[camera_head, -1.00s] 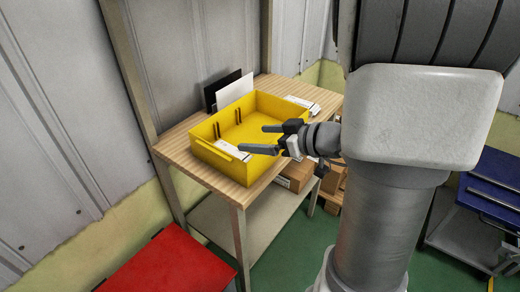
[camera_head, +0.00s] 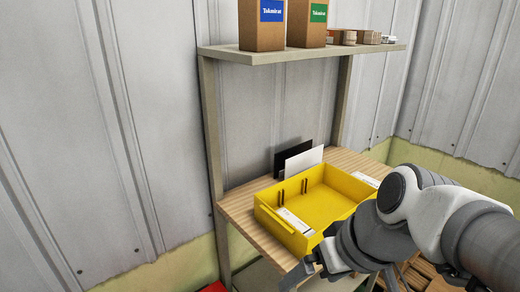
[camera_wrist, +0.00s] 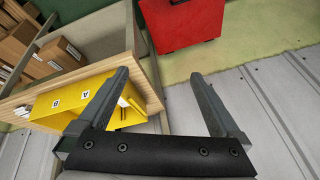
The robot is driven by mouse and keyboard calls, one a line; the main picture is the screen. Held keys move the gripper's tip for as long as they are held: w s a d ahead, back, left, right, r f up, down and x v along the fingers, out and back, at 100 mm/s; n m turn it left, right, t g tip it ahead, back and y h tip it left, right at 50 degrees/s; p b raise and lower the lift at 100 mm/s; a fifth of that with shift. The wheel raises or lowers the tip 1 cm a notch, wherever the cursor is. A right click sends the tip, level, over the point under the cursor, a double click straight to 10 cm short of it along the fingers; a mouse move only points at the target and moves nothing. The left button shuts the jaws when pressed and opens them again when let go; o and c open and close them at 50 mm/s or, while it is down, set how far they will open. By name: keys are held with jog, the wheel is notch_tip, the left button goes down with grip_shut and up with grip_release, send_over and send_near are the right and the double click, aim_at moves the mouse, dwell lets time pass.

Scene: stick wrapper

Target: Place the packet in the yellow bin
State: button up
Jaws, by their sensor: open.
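The yellow bin (camera_head: 322,205) stands open on a wooden-topped table. The part of its inside that I can see looks empty, apart from dark upright rods at the back left. My gripper (camera_head: 308,272) is low in front of the bin's near side. I cannot make out a packet for certain. Flat white pieces (camera_head: 295,222) lie at the bin's near left and far right ends.
A black panel (camera_head: 292,154) and a white panel (camera_head: 305,162) stand behind the bin. A shelf (camera_head: 300,53) above holds two large cartons and smaller boxes. A red cabinet (camera_wrist: 185,25) and brown boxes (camera_wrist: 62,52) show in the wrist view. Corrugated wall panels stand behind the table.

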jog(key=d+r+m+h, duration=0.1)
jog(key=d+r+m+t+h, duration=0.1)
jog(key=d+h, duration=0.1)
jog(key=shift+s+r+t, duration=0.25)
jog(key=shift+s+t, duration=0.05)
jog(key=shift+s, duration=0.05)
